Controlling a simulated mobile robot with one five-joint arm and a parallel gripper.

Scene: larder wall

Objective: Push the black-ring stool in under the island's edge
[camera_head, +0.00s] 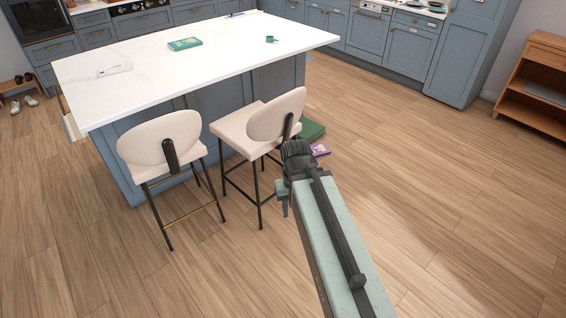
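The black-ring stool (236,130) is the right of two cream stools and has black legs and a dark foot ring. It stands upright in front of the island, its rounded backrest toward the right. Its whole seat top shows, outside the island's white edge (215,86). My arm reaches in from the lower right. My gripper (284,207) is at its end, low in the picture, just right of the stool's legs. Contact cannot be told. The fingers are small and partly hidden by my arm, so open or shut does not show.
A second cream stool (162,137) with a brass foot bar stands left, close by. A green box (312,130) and a purple book (320,150) lie on the floor right of the black-ring stool. The wooden floor at the right is clear up to a shelf (540,85).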

